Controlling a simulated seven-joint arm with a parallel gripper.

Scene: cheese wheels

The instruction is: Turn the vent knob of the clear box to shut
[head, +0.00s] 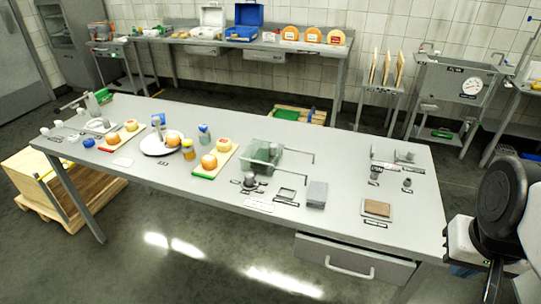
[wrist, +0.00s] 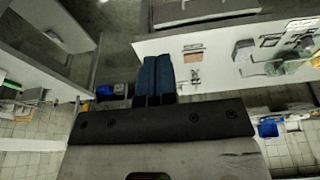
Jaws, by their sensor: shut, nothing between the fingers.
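The clear box (head: 264,153), greenish and see-through, stands near the middle of the long grey table, with a thin rod reaching right from it. A small dark grey knob-like piece (head: 249,180) sits at its front side; I cannot tell how it is turned or whether it is the vent knob. A greenish clear shape, likely the box, shows at the right of the wrist view (wrist: 291,66). My gripper (wrist: 156,60) has blue fingers held together, empty, beyond the table's end and well away from the box. The head view does not show its fingers.
A grey block (head: 317,194), a small frame (head: 287,194) and a brown pad on a tray (head: 377,208) lie right of the box. A board with orange cheeses (head: 209,162) is left of it. The tabletop's right part (head: 340,170) has free room.

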